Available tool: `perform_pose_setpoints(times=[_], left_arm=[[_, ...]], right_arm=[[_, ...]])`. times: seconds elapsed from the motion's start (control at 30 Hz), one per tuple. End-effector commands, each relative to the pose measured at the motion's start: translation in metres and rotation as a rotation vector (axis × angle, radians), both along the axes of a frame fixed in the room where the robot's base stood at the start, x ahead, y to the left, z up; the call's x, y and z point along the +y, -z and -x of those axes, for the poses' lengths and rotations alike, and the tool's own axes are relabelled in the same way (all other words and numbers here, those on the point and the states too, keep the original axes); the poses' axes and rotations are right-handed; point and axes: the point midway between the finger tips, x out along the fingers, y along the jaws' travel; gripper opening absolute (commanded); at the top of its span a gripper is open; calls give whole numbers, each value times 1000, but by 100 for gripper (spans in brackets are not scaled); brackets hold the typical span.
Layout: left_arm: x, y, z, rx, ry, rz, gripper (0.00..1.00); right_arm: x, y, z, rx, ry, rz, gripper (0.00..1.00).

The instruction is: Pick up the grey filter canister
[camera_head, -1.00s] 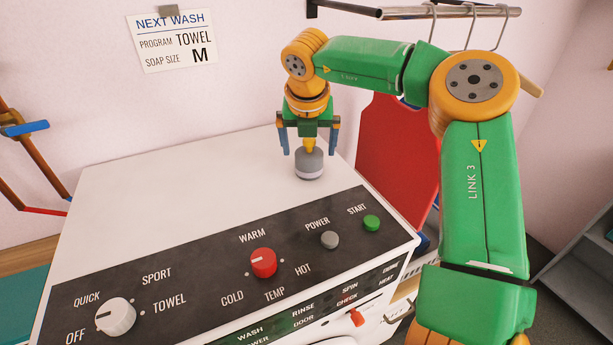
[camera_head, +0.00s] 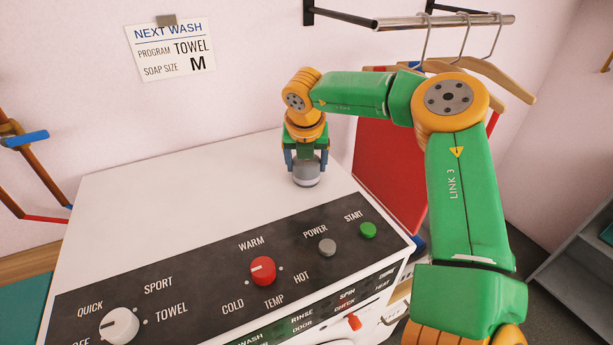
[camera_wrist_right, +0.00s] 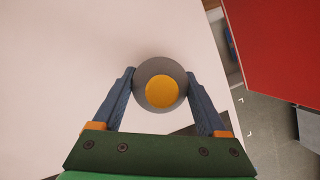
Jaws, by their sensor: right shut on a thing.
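The grey filter canister (camera_head: 306,174) stands upright on the white top of the washing machine, near its back right. In the right wrist view the canister (camera_wrist_right: 142,74) shows from above, with a yellow round top (camera_wrist_right: 162,92). My right gripper (camera_head: 306,164) is around the canister from above, and its blue fingers (camera_wrist_right: 160,88) touch it on both sides. It is shut on the canister. I cannot tell whether the canister is lifted.
The washing machine (camera_head: 160,210) has a black sloped panel with an off/quick/sport/towel knob (camera_head: 119,325), a red temperature knob (camera_head: 263,270), a grey power button (camera_head: 327,247) and a green start button (camera_head: 368,230). A red board (camera_head: 388,170) stands behind right. Hangers hang from a rail (camera_head: 445,21).

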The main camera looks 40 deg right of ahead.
Motion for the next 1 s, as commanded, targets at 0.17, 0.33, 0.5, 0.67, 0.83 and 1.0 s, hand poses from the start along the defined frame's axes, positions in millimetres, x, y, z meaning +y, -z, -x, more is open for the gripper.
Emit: perform_pose_setpoints(times=[0.17, 0.33, 0.5, 0.67, 0.83, 1.0], left_arm=[[0, 1, 0, -1, 0, 0, 50], [0, 8, 0, -1, 0, 0, 50], [0, 8, 0, -1, 0, -1, 50], [0, -1, 0, 0, 0, -1, 50], [0, -28, 0, 0, 0, -1, 50], [0, -46, 0, 0, 1, -1, 50]], right_arm=[[0, -3, 0, -2, 1, 1, 0], [0, -25, -1, -7, 1, 2, 0], [0, -71, -1, -6, 2, 3, 0], [0, -113, -1, -5, 2, 2, 0], [0, -159, -1, -3, -1, -1, 0], [0, -180, 0, -1, -1, -1, 0]])
